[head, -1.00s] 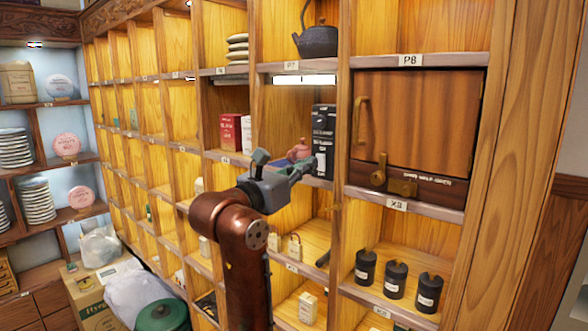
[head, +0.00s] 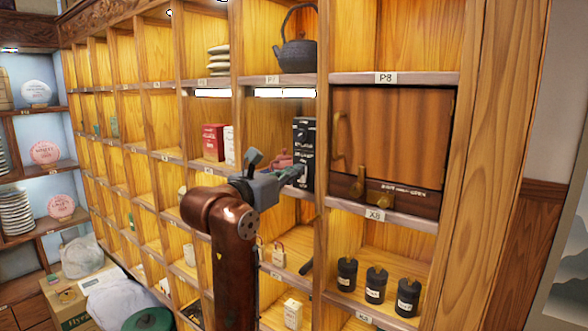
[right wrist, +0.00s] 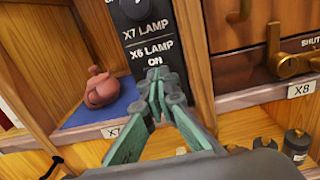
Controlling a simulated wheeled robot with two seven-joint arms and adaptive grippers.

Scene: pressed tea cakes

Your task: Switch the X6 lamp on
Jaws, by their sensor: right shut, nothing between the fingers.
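A black switch panel (head: 303,140) is fixed to the post left of the brown cabinet door. In the right wrist view the panel (right wrist: 150,45) reads "X7 LAMP", and below that "X6 LAMP" and "ON". My right gripper (right wrist: 158,80) is shut and empty, its tips in front of the panel just below "ON". The tips hide the lower switch, and I cannot tell whether they touch it. In the head view the right gripper (head: 298,172) is at the panel's lower part. The X6 lamp strip (head: 212,93) and the strip to its right (head: 285,93) glow white. My left gripper is out of view.
A reddish teapot (right wrist: 100,88) stands on a blue mat in the X7 compartment, close left of the gripper. The cabinet door with brass fittings (head: 390,140) is to the right. Black canisters (head: 376,282) stand below it.

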